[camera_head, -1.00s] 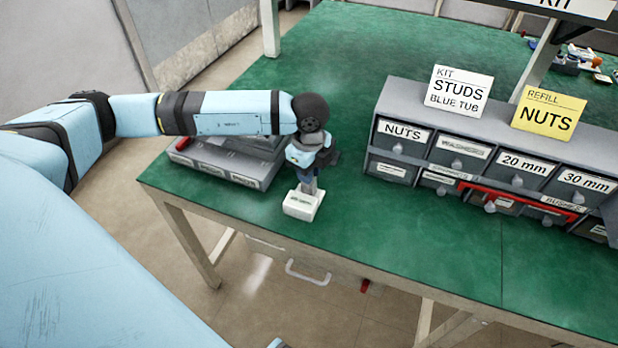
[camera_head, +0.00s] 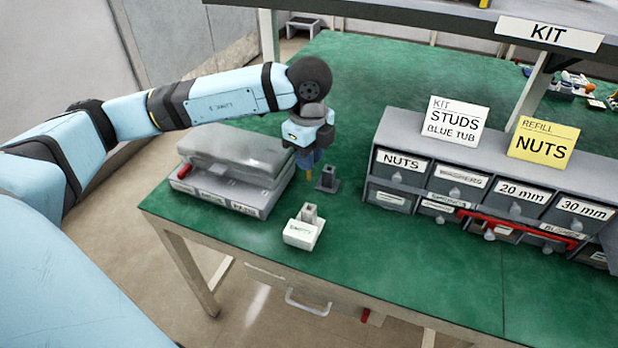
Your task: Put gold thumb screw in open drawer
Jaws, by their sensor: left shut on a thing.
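My left gripper (camera_head: 309,166) points down above the green bench, near the right side of a low grey drawer case. It is shut on a small gold piece, the gold thumb screw (camera_head: 309,174), whose tip shows below the fingers. The screw is held above the bench, just left of a dark grey socket block (camera_head: 327,181). In the grey drawer cabinet (camera_head: 455,150) at right, drawer fronts are labelled NUTS, 20 mm and 30 mm; a red bar (camera_head: 520,224) crosses its lower row. I cannot tell clearly which drawer is open. My right gripper is out of view.
Signs stand on the cabinet. A shelf marked KIT overhangs at back. The bench's middle is clear.

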